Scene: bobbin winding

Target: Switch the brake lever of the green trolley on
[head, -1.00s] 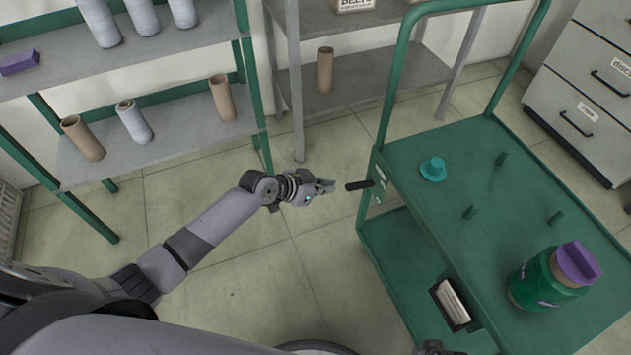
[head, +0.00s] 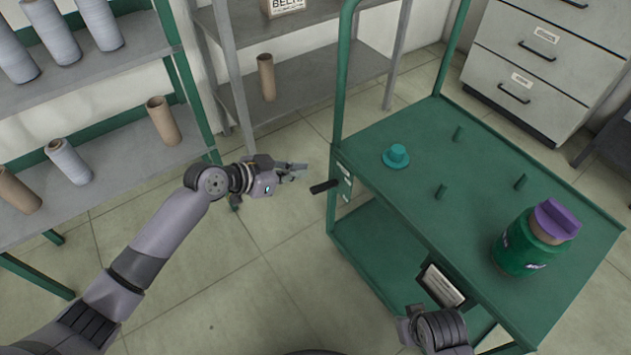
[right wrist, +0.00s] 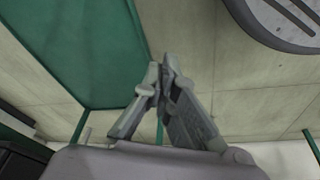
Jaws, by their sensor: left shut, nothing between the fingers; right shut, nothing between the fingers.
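The green trolley (head: 385,203) stands right of centre in the head view. Its brake lever, a black handle (head: 324,187), sticks out to the left from a small labelled plate (head: 345,182) on the trolley's near-left side. My left gripper (head: 301,170) is shut and empty, just left of and slightly above the lever's end in the picture, with a small gap between them. My right gripper (right wrist: 165,72) shows in the right wrist view, shut and empty, with a green panel beyond it. In the head view only part of my right arm shows, in front of the trolley.
On the trolley top are a teal knob-like piece (head: 396,156), several green pegs and a green jar with a purple lid (head: 535,240). Shelves with spools (head: 70,160) stand at the left, a grey rack (head: 300,95) behind, drawers (head: 530,65) at the back right. Floor beneath my left arm is clear.

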